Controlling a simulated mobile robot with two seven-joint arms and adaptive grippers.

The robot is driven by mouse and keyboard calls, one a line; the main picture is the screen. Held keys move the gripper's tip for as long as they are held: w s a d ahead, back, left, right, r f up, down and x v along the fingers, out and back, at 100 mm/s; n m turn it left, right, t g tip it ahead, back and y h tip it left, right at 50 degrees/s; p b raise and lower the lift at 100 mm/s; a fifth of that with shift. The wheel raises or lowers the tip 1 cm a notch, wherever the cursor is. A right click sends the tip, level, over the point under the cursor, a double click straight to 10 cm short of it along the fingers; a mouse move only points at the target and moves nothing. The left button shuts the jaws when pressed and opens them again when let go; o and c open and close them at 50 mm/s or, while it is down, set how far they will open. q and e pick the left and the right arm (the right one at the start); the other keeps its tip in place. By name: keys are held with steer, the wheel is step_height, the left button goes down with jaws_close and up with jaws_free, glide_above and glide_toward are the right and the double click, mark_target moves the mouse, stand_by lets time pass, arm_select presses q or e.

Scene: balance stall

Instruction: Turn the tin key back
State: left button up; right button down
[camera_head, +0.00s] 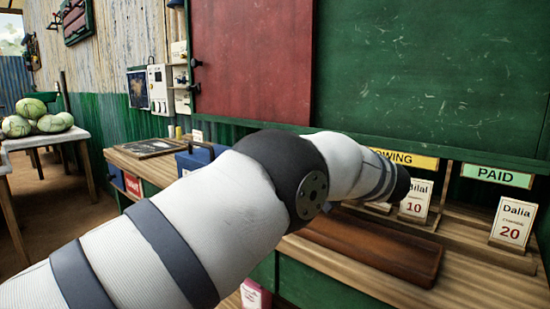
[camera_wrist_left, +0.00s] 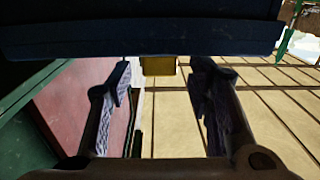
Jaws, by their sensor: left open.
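The blue tin (camera_head: 196,158) stands on the wooden counter at the left of the head view, partly hidden behind my left arm. In the left wrist view a dark navy body (camera_wrist_left: 140,35), apparently the tin, spans the top. A small yellow, brass-like piece (camera_wrist_left: 158,66) shows at its lower edge; I cannot tell whether it is the key or a lock plate. My left gripper (camera_wrist_left: 162,88) is open, its two fingers apart on either side below the yellow piece, not visibly touching it. The head view does not show this gripper. My right gripper is not in view.
The counter (camera_head: 470,285) holds a brown wooden tray (camera_head: 375,247) and price cards, including "Dalia 20" (camera_head: 513,224). A dark framed board (camera_head: 148,147) lies at the counter's left end. A melon table (camera_head: 45,140) stands at far left. My left arm crosses the middle.

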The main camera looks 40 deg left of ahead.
arm_select(q)
steer(key=d, duration=1)
steer(key=shift+s+d, duration=0.15)
steer(key=shift+s, duration=0.2)
steer(key=shift+r, duration=0.1)
